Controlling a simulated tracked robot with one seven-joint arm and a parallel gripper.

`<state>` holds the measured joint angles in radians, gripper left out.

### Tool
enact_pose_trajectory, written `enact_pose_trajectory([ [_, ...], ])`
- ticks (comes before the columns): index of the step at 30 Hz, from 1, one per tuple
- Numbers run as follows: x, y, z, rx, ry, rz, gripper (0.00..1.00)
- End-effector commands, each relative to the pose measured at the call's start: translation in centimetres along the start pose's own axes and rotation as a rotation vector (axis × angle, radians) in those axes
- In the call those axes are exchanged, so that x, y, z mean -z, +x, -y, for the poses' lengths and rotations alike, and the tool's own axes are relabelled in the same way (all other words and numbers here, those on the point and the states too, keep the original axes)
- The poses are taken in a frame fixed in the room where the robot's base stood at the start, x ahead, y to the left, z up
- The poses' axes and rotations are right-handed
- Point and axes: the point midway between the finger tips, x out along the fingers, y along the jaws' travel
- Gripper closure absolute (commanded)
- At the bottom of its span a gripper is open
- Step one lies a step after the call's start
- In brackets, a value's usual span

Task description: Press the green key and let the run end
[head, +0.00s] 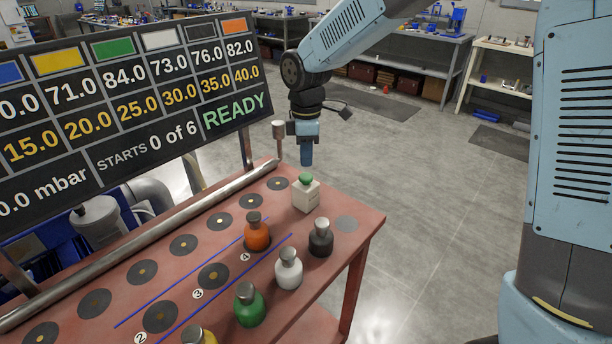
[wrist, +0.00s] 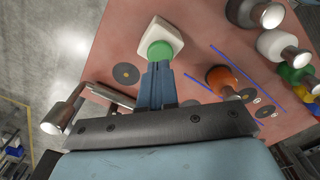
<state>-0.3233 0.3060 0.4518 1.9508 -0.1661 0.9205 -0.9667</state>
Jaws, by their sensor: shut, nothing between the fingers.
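The green key (head: 306,178) is a round button on top of a small white box (head: 306,197) at the far right part of the red table. The green key (wrist: 159,52) also shows in the wrist view, on its white box (wrist: 165,33). My gripper (head: 306,163) points down with its blue fingers shut and empty. In the head view its tips are just above the key, with a small gap showing. In the wrist view the fingertips (wrist: 160,67) overlap the key's near edge. The board (head: 130,105) shows READY in green and "STARTS 0 of 6".
An orange bottle (head: 257,237) stands between the blue lines near mark 4. Black (head: 320,240), white (head: 289,270), green (head: 249,307) and yellow (head: 199,337) bottles stand along the table's near side. A metal pipe (head: 150,235) and a short upright post (head: 279,140) lie by the far edge.

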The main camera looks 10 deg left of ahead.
Motion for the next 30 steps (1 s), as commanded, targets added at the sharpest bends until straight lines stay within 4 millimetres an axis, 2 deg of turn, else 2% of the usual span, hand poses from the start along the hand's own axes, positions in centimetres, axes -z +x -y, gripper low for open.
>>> enact_pose_trajectory([
  [8,0.0,0.1,0.0,0.001,0.000,0.000,1.00],
  [30,0.0,3.8,0.0,-0.001,0.001,0.000,1.00],
])
